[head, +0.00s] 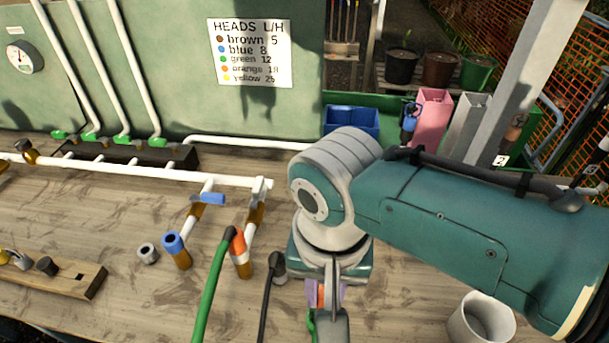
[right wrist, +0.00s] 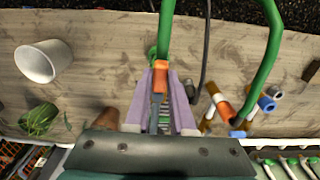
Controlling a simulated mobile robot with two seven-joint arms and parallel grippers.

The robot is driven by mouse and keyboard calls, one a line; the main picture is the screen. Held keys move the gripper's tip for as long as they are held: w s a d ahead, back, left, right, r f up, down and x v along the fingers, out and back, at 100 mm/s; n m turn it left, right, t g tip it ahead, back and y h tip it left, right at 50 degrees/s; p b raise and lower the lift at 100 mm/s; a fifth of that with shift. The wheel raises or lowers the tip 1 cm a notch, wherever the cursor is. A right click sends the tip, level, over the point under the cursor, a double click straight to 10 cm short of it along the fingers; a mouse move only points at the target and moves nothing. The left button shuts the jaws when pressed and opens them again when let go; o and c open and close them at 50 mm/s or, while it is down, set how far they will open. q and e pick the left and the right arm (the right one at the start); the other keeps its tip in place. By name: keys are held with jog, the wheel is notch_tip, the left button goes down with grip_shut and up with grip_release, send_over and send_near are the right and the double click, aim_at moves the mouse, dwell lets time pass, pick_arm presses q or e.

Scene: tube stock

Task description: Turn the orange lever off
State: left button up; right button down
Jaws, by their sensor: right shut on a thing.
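My right gripper (head: 328,292) is low in the middle of the head view, above the bench. In the right wrist view its purple fingers (right wrist: 160,100) are shut on an orange piece (right wrist: 159,79) at the end of a green hose. Whether this piece is a lever I cannot tell; the fingers hide part of it. An orange-collared pipe outlet (head: 239,248) with a green hose (head: 213,285) on it stands left of the gripper; the outlet also shows in the right wrist view (right wrist: 225,108). A blue lever (head: 208,198) sits on the neighbouring branch. My left gripper is not in view.
A blue-topped pipe outlet (head: 175,249) stands left of the orange one. A white cup (head: 481,320) is at the right, under my right arm. A sign (head: 249,53) hangs behind. The front middle of the bench is partly clear.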

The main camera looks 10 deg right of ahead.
aim_at(323, 305)
jog(key=c, duration=0.8)
grip_release()
jog(key=shift+o, duration=0.2)
notch_tip(323, 305, up, 10)
jog(key=p, duration=0.2)
jog(key=shift+s, duration=0.1)
jog(key=s+d+r+n+t, duration=0.2)
jog(key=s+d+n, duration=0.1)
jog(key=s+d, duration=0.35)
jog(key=s+d+r+n+t, duration=0.1)
jog(key=s+d+r+n, duration=0.1)
jog(key=s+d, duration=0.45)
notch_tip(323, 305, up, 20)
jog(key=p, duration=2)
jog(key=shift+s+a, duration=0.3)
